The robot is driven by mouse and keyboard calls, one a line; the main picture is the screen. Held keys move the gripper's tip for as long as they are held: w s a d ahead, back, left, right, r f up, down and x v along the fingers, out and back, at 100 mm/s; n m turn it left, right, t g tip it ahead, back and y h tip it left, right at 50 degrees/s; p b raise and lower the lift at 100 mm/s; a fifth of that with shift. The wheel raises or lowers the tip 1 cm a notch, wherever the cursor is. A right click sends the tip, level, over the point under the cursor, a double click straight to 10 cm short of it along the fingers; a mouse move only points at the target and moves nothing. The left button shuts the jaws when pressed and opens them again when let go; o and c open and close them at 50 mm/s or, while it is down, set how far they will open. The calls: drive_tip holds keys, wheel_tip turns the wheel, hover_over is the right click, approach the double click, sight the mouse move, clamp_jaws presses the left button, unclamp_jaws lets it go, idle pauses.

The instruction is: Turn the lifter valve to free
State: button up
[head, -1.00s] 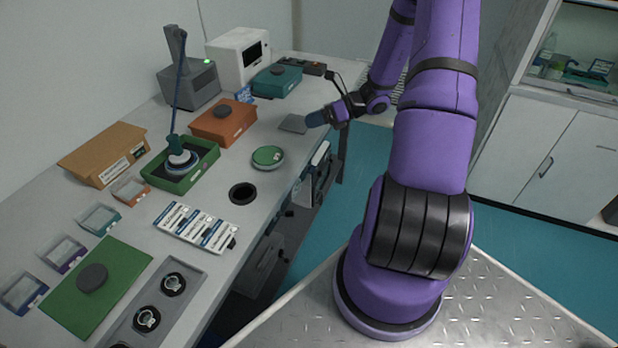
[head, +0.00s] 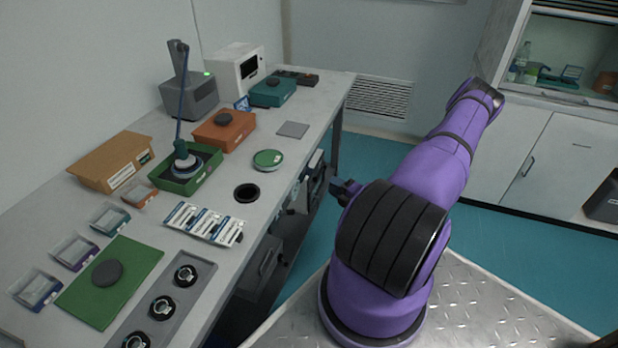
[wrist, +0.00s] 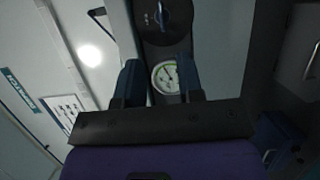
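In the wrist view a dark round valve plate with a blue-edged handle (wrist: 161,14) is at the top. It is likely the lifter valve; its markings are too small to read. A white dial gauge (wrist: 165,77) with a green arc lies just below it. My gripper (wrist: 158,75) is open and empty, its two blue fingers framing the gauge, with the valve handle beyond the fingertips. In the head view my gripper (head: 343,189) is low beside the bench's front side, mostly hidden by my arm. Dark equipment (head: 315,185) sits below the bench edge there.
The bench (head: 290,155) carries a green tray (head: 185,180) with a blue-stemmed tool, an orange box (head: 224,131), a green-topped disc (head: 268,159) and a black ring (head: 246,193). Teal floor (head: 520,240) is open to the right.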

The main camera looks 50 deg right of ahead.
sight(309, 171)
drive_tip(key=w, duration=1)
drive_tip(key=shift+w+f, duration=0.15)
drive_tip(key=shift+w, duration=0.2)
clamp_jaws()
